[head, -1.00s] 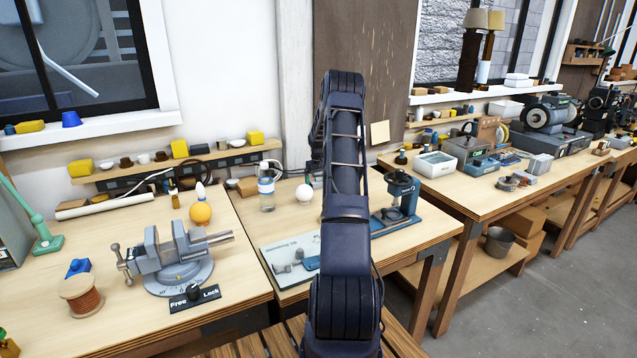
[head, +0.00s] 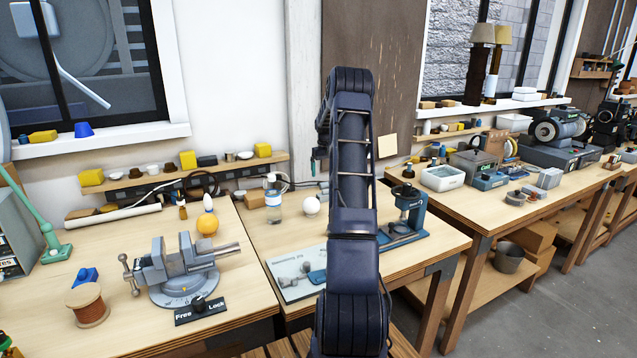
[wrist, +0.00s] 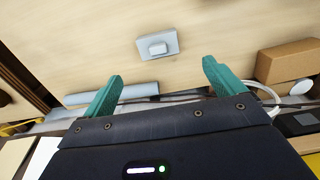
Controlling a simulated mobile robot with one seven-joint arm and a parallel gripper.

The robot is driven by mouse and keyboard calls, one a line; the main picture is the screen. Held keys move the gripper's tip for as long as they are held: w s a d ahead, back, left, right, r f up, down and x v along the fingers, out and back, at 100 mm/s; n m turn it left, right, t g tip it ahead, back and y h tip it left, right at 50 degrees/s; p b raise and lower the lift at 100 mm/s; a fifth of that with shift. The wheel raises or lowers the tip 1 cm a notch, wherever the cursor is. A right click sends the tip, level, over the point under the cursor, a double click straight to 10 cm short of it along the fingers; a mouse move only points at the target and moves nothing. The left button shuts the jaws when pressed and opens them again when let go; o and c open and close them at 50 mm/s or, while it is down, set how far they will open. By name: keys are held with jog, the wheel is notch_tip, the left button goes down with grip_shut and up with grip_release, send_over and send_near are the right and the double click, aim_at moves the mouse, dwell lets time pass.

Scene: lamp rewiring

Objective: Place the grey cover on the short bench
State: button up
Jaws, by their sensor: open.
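A small light grey block with a raised middle, which looks like the grey cover (wrist: 158,45), lies on a pale wooden surface in the wrist view. It is beyond my gripper (wrist: 161,86), centred between the two teal fingers and apart from them. My gripper is open with nothing between the fingers. In the head view my arm hides most of the gripper, and I cannot pick out the grey cover there. The middle bench (head: 425,250), which looks the shortest, stands behind my arm; I cannot tell which bench the wrist view shows.
A blue press (head: 405,212), a bottle (head: 273,200) and a white ball (head: 311,205) stand on the middle bench. A vise (head: 180,270) and a copper wire spool (head: 87,305) are on the left bench. A cardboard box (wrist: 288,60) lies right in the wrist view.

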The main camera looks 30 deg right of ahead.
jog(key=s+a+r+t+h, duration=0.1)
jog(key=s+a+r+t, duration=0.1)
jog(key=s+a+r, duration=1.95)
jog(key=s+a+f+t, duration=0.1)
jog(key=s+a, duration=0.2)
jog(key=s, duration=0.7)
jog(key=s+a+f, duration=0.1)
jog(key=s+a, duration=0.3)
jog(key=s, duration=0.6)
jog(key=s+a+f+t+y, duration=0.1)
jog(key=s+a, duration=0.3)
jog(key=s, duration=0.6)
jog(key=shift+s+a+f+t, duration=0.15)
jog(key=shift+a+f+t, duration=0.1)
jog(key=shift+t, duration=0.05)
